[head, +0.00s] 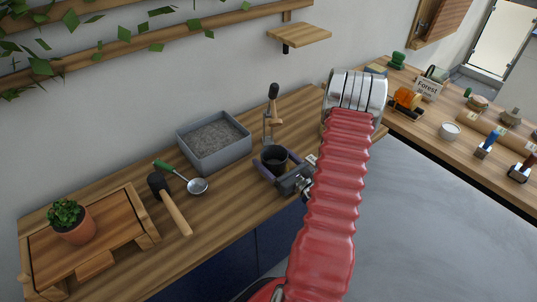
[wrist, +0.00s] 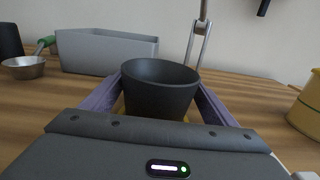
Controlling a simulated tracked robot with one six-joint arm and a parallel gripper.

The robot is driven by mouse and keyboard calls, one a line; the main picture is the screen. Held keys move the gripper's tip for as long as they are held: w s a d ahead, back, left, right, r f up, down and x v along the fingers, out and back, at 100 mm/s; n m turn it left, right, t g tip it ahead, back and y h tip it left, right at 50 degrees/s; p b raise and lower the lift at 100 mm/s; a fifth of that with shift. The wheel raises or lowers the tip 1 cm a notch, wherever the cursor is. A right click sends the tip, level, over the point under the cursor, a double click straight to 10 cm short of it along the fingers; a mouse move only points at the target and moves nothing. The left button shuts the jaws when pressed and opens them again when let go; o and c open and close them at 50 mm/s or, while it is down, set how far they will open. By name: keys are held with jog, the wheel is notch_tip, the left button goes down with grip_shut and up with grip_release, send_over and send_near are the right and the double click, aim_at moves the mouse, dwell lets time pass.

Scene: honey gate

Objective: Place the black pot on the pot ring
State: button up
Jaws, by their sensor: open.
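The black pot (head: 274,155) stands upright on the wooden bench, open at the top. It also shows in the wrist view (wrist: 158,90), centred between the two purple fingers. My gripper (head: 276,166) is open around the pot, one finger on each side. Whether either finger touches the pot is not clear. The front body of the gripper hides the pot's foot in the wrist view. A little yellow shows low beside the pot there; I cannot tell what it belongs to. I cannot make out a pot ring in either view.
A grey tray (head: 247,149) of gravel and a metal lever stand (head: 267,130) are close behind the pot. A ladle (head: 197,186), a mallet (head: 176,212) and a potted plant on a wooden stand (head: 38,246) are left. A yellow container (wrist: 306,112) is right in the wrist view.

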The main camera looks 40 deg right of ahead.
aim_at(283, 167)
jog(key=s, duration=0.6)
jog(key=s+a, duration=0.1)
jog(key=s, duration=0.2)
jog(key=shift+s+a, duration=0.1)
jog(key=shift+s, duration=0.2)
dwell(0.5)
jog(key=shift+s, duration=0.1)
